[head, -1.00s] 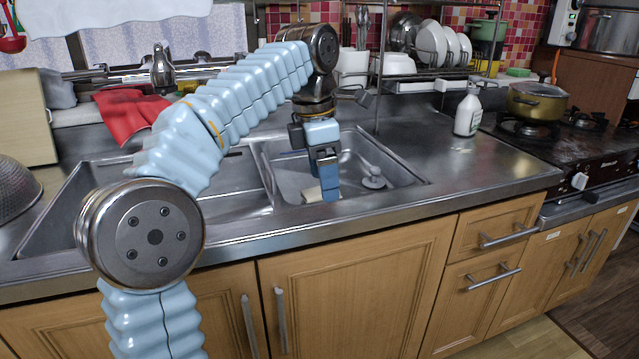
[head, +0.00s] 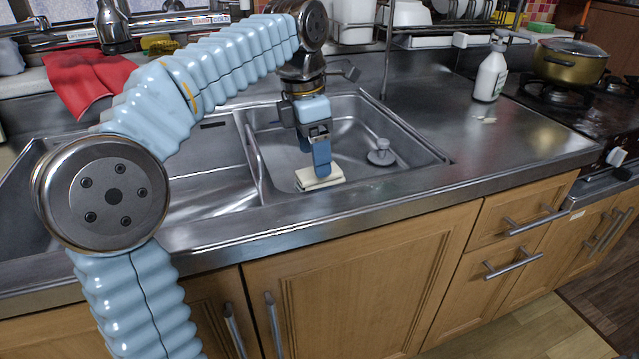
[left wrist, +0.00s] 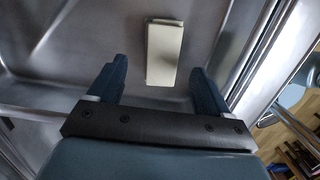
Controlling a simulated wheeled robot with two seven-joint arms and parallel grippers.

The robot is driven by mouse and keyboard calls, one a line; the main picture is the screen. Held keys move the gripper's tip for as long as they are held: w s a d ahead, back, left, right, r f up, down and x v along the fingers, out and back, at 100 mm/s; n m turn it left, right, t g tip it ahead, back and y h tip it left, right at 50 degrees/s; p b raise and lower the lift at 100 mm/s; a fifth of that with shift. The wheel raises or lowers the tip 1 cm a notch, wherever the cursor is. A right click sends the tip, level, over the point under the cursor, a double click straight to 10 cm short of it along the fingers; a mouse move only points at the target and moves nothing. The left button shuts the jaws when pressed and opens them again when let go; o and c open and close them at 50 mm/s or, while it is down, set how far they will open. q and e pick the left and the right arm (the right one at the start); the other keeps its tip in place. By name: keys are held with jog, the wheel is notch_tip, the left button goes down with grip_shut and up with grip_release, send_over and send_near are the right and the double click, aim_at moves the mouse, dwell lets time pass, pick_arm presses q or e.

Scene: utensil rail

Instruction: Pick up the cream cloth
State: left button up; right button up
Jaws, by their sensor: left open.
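The cream cloth (head: 322,178) is a folded, flat block in the right-hand basin of the sink, near its front wall. It also shows in the left wrist view (left wrist: 163,52), lying beyond the fingertips. My left gripper (head: 322,170) points down into the basin, over the cloth in the head view, and hides part of it. In the left wrist view the two blue fingers (left wrist: 160,78) are spread apart, with nothing between them; the cloth lies roughly in line with the gap. My right gripper is not in view.
The right-hand basin (head: 405,135) has steel walls and a drain plug (head: 381,153) right of the cloth. A divider separates it from the left basin. A red cloth (head: 85,80) hangs behind the left basin. A white bottle (head: 490,72) and a gold pot (head: 570,62) stand at right.

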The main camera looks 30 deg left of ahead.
pick_arm(q)
jog(key=f, duration=0.5)
jog(key=shift+w+d+f+b, duration=0.15)
jog(key=shift+w+d+b, duration=0.2)
jog(key=shift+d+b, duration=0.05)
jog(key=shift+c, duration=0.3)
jog(key=c, duration=1)
